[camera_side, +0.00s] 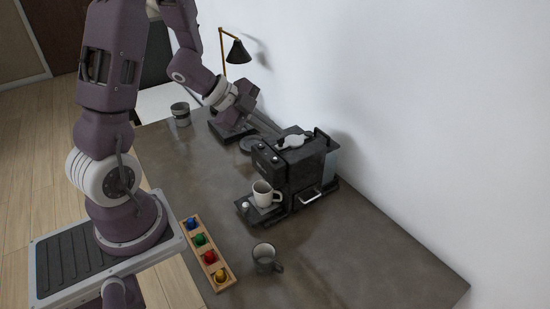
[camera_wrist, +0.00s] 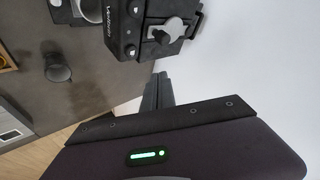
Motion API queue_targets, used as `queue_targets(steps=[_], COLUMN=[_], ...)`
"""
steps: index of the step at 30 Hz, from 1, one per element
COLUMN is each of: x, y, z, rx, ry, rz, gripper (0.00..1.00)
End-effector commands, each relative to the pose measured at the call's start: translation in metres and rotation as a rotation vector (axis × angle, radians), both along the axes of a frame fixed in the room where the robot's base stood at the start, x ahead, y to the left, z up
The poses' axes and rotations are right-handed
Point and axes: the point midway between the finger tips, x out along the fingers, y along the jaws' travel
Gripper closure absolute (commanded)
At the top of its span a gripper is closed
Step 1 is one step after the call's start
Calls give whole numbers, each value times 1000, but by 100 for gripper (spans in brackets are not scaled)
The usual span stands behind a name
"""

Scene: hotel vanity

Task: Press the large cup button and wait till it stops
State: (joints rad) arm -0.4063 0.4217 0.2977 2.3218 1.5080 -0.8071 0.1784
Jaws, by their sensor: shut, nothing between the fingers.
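The black coffee machine (camera_side: 312,170) stands against the white wall, with a silver lever on top. It also shows at the top of the wrist view (camera_wrist: 150,40). Small round buttons (camera_side: 275,160) sit on its front top edge; their sizes cannot be told apart. A white cup (camera_side: 262,191) stands upright on the machine's drip tray, under the spout. My gripper (camera_side: 277,131) is shut and empty, just behind and above the machine's top, at the far side from the cup. In the wrist view its fingers (camera_wrist: 160,80) point toward the machine; contact cannot be told.
A wooden rack (camera_side: 224,275) with several coloured capsules lies at the front left of the table. A dark mug (camera_side: 265,257) stands in front of the machine. A grey container (camera_side: 181,114) and a black lamp (camera_side: 238,52) are at the back. The right table end is clear.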

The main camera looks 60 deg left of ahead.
Motion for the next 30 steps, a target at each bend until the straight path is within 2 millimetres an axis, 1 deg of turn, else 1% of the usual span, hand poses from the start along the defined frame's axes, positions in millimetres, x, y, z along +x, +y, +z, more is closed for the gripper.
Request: queue_targets(steps=[1,6,12,30], x=[-1,-1,0,0], y=[0,1,1,1], z=[-8,-31,-44,-46], rx=[-4,-1,1,3], ry=[6,3,-1,-2], rz=[3,3,3,2], gripper=[100,100,100,100])
